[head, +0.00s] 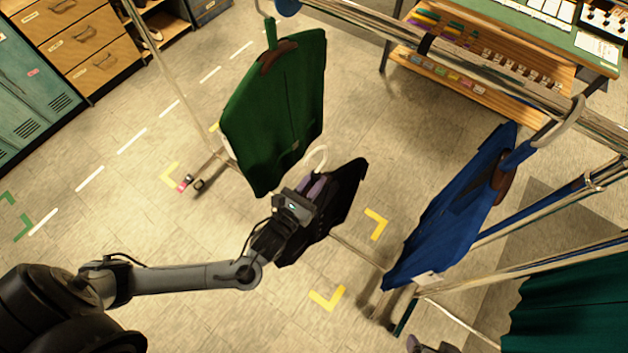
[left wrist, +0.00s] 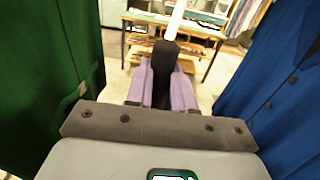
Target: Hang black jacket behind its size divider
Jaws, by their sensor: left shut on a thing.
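The black jacket (head: 345,190) hangs from my left gripper (head: 305,195), below and apart from the rail (head: 470,70). The gripper is shut on the dark neck of its hanger; the white hook (head: 318,155) rises free above. In the left wrist view the purple fingers (left wrist: 167,88) close on that neck (left wrist: 163,62); the jacket itself is hidden there. A blue disc (head: 288,6) and a dark band (head: 425,44) sit on the rail. I cannot tell which is the jacket's size divider. A grey-purple piece at the bottom edge seems to be my right gripper (head: 418,346), mostly cut off.
A green jacket (head: 280,115) hangs left of the black one, and a blue jacket (head: 450,215) hangs to the right. Free space lies between them. A wooden bench (head: 490,85) stands behind the rail. Teal cloth (head: 570,310) is at bottom right.

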